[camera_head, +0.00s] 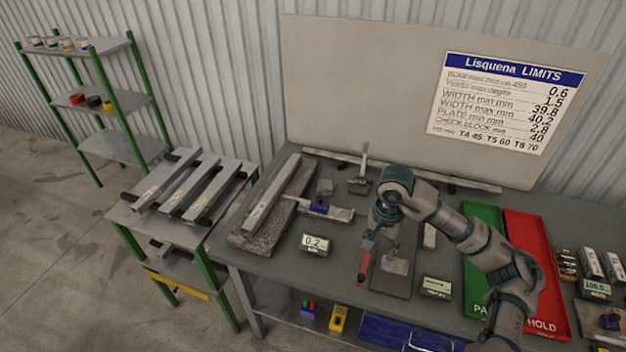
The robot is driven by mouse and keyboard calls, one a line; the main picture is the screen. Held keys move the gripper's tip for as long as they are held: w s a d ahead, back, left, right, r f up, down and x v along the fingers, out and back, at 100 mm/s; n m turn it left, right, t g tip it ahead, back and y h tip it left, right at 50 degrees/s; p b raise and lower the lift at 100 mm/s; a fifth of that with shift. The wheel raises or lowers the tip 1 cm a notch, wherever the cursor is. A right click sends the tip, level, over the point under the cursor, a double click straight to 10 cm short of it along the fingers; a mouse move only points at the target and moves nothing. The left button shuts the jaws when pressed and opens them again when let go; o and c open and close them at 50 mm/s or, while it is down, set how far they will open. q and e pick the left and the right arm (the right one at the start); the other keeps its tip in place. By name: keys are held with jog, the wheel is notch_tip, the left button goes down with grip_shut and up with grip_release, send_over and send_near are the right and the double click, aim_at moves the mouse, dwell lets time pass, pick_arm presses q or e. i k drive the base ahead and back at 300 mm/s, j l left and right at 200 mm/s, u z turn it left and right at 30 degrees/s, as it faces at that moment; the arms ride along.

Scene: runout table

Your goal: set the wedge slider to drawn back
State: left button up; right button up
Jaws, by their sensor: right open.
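My right arm reaches in from the lower right. Its gripper (367,246) points down over the middle of the bench, at the left edge of a dark flat plate (385,288). It is open. A small grey block (397,265) lies on that plate, to the right of the gripper; it may be the wedge slider, but I cannot tell for sure. A narrow red piece (361,272) shows just below the gripper; I cannot tell whether they touch. The wrist hides the back of the plate. My left gripper is not in view.
A granite block (262,238) with a long bar stands left. A small display reading 0.2 (315,244) and another display (436,287) flank the plate. A green tray (480,222) and red HOLD tray (545,300) lie right. A limits board (508,100) stands behind.

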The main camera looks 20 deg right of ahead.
aim_at(318, 205)
jog(key=i, duration=1.25)
